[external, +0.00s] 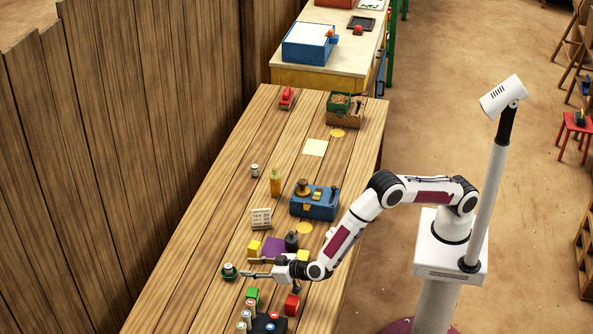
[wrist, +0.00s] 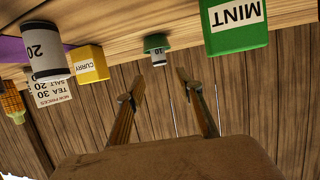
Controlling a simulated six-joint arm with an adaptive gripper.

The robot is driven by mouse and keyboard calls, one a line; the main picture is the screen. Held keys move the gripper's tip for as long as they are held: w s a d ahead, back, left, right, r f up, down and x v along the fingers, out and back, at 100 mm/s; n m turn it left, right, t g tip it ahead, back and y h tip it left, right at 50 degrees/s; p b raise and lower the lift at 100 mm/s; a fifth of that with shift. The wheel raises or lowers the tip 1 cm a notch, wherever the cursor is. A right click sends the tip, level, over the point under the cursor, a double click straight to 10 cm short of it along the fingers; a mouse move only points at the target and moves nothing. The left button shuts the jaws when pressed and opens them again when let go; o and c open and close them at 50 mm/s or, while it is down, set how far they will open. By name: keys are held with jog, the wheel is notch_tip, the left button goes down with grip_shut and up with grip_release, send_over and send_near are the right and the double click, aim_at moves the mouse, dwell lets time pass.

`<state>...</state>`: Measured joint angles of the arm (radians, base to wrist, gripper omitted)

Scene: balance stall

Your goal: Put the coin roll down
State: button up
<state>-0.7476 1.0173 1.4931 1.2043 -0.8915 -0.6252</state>
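A small pale cylinder marked 10 stands in or on a round green base at the left edge of the near table; this coin-roll-like piece (external: 229,270) also shows in the wrist view (wrist: 158,58). Whether it is the coin roll itself I cannot tell for certain. My gripper (external: 243,267) is low over the table, its two fingers pointing left and spread apart. In the wrist view, my gripper (wrist: 158,92) has nothing between its fingertips. The piece lies just beyond the tips, apart from them.
A green MINT box (wrist: 235,28) and a yellow CURRY box (wrist: 88,64) flank the fingers. A cylinder marked 20 (wrist: 46,52) is near the CURRY box. A price sign (external: 261,219) and a blue box (external: 314,203) stand farther back. Clear planks lie left of the sign.

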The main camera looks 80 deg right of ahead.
jog(key=shift+v, duration=1)
jog(key=shift+w, duration=0.1)
jog(key=d+r+n+g+y, duration=0.1)
jog(key=d+r+y, duration=0.3)
jog(key=r, duration=1.1)
jog(key=s+d+r+n+g+y, duration=0.1)
jog(key=s+d+r+g+y, duration=0.1)
jog(key=s+d+r, duration=0.8)
jog(key=s+d+f+g+h, duration=0.1)
jog(key=s+d, duration=0.6)
jog(key=s, duration=0.4)
jog(key=s+d+f+g+h, duration=0.1)
jog(key=s+d+g, duration=0.1)
jog(key=s+d, duration=0.6)
jog(key=s+d+f+g+h, duration=0.1)
jog(key=s+d, duration=0.6)
jog(key=s, duration=0.7)
jog(key=shift+s+d+f+g+h, duration=0.2)
jog(key=shift+s+d+g+h, duration=0.1)
jog(key=shift+g+h, duration=0.25)
dwell(0.6)
